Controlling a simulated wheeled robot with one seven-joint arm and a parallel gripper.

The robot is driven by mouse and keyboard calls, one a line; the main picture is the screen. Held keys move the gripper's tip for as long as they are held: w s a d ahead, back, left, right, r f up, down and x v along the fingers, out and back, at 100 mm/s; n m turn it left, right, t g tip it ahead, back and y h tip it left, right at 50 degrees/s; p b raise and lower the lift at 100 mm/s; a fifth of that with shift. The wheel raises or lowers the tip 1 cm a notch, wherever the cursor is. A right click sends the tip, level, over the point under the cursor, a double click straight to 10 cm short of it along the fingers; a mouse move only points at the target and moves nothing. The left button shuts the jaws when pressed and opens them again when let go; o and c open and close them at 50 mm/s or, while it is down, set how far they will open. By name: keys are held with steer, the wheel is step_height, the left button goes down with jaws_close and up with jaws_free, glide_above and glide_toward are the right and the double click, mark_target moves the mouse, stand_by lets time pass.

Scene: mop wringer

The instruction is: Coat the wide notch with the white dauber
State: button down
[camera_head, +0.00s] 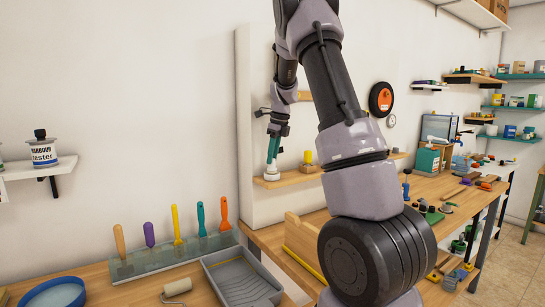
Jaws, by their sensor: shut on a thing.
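My gripper (277,130) is shut on the upper part of a tool with a teal body and a white round end, which I take for the white dauber (271,172). It points downward, slightly tilted, with its white end at a narrow wooden ledge (300,176) on a pale upright panel. I cannot tell whether the white end touches the ledge. The wide notch cannot be made out; the tool or my arm may hide it. A small yellow item (308,158) stands on the ledge to the right of the tool.
A rack of coloured scrapers (170,257), a grey paint tray (240,280), a roller (177,289) and a blue bowl (55,293) lie on the front bench. A wooden block (303,240) stands beside my arm. The right bench (430,187) is cluttered.

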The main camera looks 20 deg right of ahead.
stand_by(0.3)
steer(key=shift+w+a+v, duration=0.15)
steer(key=shift+v, duration=0.85)
steer(key=shift+w+a+v, duration=0.1)
steer(key=shift+w+v, duration=0.05)
steer(key=shift+v, duration=0.8)
steer(key=shift+w+a+v, duration=0.15)
steer(key=shift+v, duration=0.85)
steer(key=shift+r, duration=0.1)
steer(key=c, duration=1.3)
jaws_free()
jaws_close()
